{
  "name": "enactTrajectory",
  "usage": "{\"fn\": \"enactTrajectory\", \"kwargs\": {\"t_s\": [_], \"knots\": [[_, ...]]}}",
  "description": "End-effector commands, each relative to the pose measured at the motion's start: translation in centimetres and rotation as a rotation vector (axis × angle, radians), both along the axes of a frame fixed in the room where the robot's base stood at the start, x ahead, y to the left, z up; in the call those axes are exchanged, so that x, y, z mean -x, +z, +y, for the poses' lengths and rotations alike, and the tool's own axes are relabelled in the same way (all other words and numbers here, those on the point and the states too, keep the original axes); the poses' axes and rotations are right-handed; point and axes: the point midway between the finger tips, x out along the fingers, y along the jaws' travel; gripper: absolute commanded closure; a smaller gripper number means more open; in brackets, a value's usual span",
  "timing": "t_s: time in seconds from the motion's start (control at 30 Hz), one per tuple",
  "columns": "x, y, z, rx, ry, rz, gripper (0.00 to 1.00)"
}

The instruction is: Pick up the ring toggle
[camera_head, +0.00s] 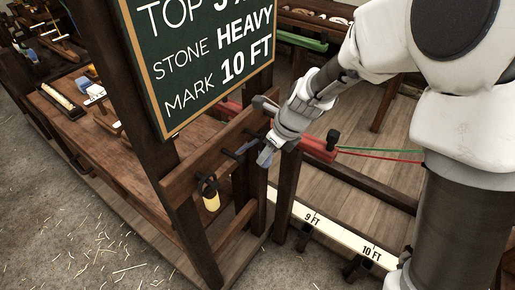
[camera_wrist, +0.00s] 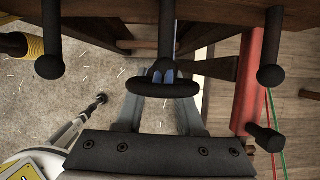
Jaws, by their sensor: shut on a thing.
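The ring toggle (camera_wrist: 162,89) appears in the wrist view as a dark rounded crossbar at the end of the middle dark peg (camera_wrist: 167,35). My gripper (camera_wrist: 162,75) reaches in beneath the crossbar. Its blue fingertips are close together just beyond the bar, shut on a part of the toggle that the bar mostly hides. In the head view my gripper (camera_head: 265,156) is at the wooden peg rail (camera_head: 192,167), just below the green board. I cannot make out the toggle there.
Other pegs (camera_wrist: 48,67) (camera_wrist: 270,77) flank my gripper. The chalkboard (camera_head: 215,60) stands close above. A red beam (camera_head: 318,148) with red and green cords lies to the right. A marked white strip (camera_head: 335,233) runs below.

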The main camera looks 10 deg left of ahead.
Motion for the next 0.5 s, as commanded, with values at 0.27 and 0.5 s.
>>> {"fn": "enactTrajectory", "kwargs": {"t_s": [0.27,0.5], "knots": [[3.1,-0.1,-6.9,-0.001,-0.008,-0.001,1.0],[5.3,0.0,-11.3,-0.001,-0.005,0.0,1.0]]}}
